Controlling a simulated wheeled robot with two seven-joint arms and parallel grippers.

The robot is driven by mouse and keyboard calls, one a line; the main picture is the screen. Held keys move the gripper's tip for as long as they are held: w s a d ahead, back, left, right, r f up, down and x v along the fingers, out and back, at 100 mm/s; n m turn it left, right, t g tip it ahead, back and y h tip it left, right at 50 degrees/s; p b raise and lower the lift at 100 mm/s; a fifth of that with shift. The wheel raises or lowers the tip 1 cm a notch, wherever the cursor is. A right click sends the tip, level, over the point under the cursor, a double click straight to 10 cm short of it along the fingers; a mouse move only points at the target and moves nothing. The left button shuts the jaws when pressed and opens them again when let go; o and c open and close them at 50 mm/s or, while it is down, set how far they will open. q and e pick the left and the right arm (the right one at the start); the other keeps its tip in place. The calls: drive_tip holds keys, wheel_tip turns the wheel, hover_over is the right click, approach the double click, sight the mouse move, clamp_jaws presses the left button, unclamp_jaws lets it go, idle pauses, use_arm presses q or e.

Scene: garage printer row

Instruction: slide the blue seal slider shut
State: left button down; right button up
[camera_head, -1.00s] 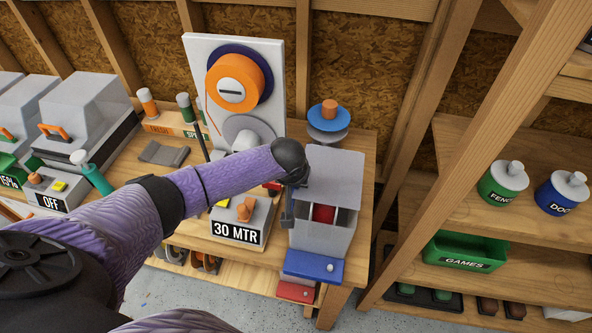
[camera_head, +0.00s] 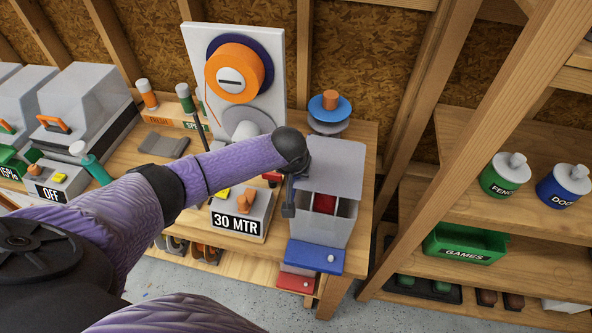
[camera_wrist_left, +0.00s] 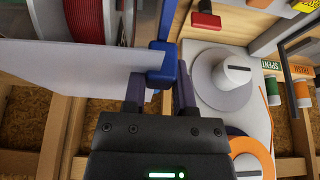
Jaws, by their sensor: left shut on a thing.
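The blue seal slider (camera_wrist_left: 160,62) shows in the left wrist view as a small blue block at the edge of a pale panel. My left gripper (camera_wrist_left: 160,88) has one finger on each side of it and is shut on it. In the head view my left gripper (camera_head: 289,208) is at the left side of a grey box (camera_head: 335,172), and the slider is hidden there. The box front has openings with a red spool (camera_head: 325,203) inside; the spool also shows in the wrist view (camera_wrist_left: 98,20). My right gripper is not in view.
A blue slab with a white knob (camera_head: 316,257) sticks out below the box, above a red one (camera_head: 295,283). The 30 MTR unit (camera_head: 240,212) stands close left of the box. A wooden post and shelves (camera_head: 500,205) are at the right.

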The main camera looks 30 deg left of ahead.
use_arm(q)
drive_tip(key=shift+c, duration=2)
unclamp_jaws()
drive_tip(key=p+v, duration=0.2)
drive_tip(key=v, duration=0.8)
drive_tip(key=shift+p, duration=0.4)
